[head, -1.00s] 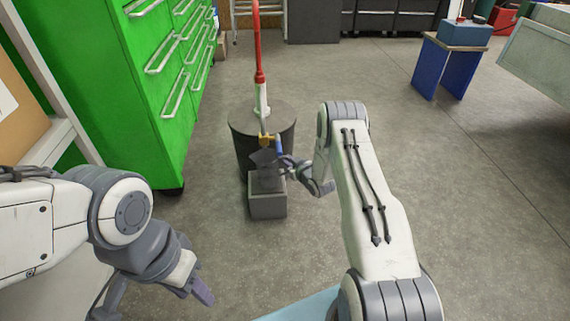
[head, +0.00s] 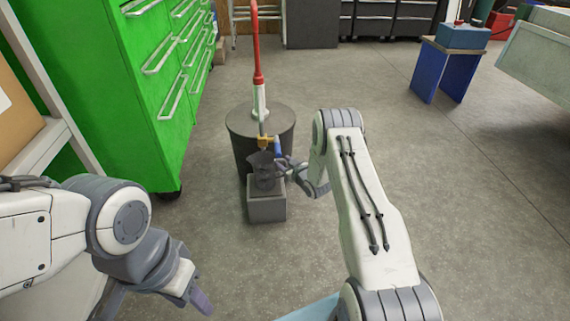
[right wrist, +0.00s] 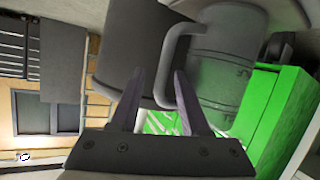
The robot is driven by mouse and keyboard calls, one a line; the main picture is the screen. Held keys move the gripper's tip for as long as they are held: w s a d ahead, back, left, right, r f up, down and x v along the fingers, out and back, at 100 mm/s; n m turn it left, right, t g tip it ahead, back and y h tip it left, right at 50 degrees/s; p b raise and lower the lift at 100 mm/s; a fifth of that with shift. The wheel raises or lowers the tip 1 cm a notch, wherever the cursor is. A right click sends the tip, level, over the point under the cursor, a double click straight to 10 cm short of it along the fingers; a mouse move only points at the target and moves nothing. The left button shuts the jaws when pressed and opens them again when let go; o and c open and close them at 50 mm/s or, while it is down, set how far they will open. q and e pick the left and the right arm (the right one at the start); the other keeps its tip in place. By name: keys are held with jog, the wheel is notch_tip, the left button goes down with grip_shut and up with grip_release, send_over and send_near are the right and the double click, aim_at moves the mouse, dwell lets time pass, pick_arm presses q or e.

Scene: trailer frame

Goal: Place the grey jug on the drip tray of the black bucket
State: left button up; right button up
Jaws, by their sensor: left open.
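The dark grey jug (head: 264,171) is upright at the grey box-like drip tray (head: 267,208) in front of the black bucket (head: 242,143). Its base appears to rest on the tray; the contact is too small to be sure. My right gripper (head: 284,168) is at the jug's right side. In the right wrist view its fingers (right wrist: 158,82) are apart, with the looped jug handle (right wrist: 180,35) at the right fingertip; I cannot tell whether they touch. My left gripper (head: 197,297) is open and empty at the lower left, well away from the jug.
A red and white pump (head: 258,72) with a brass tap (head: 264,141) and blue lever rises from the bucket, just above the jug. A green drawer cabinet (head: 130,90) stands at the left.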

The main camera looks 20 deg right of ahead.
jog(key=p+v, duration=0.6)
jog(key=v, duration=0.6)
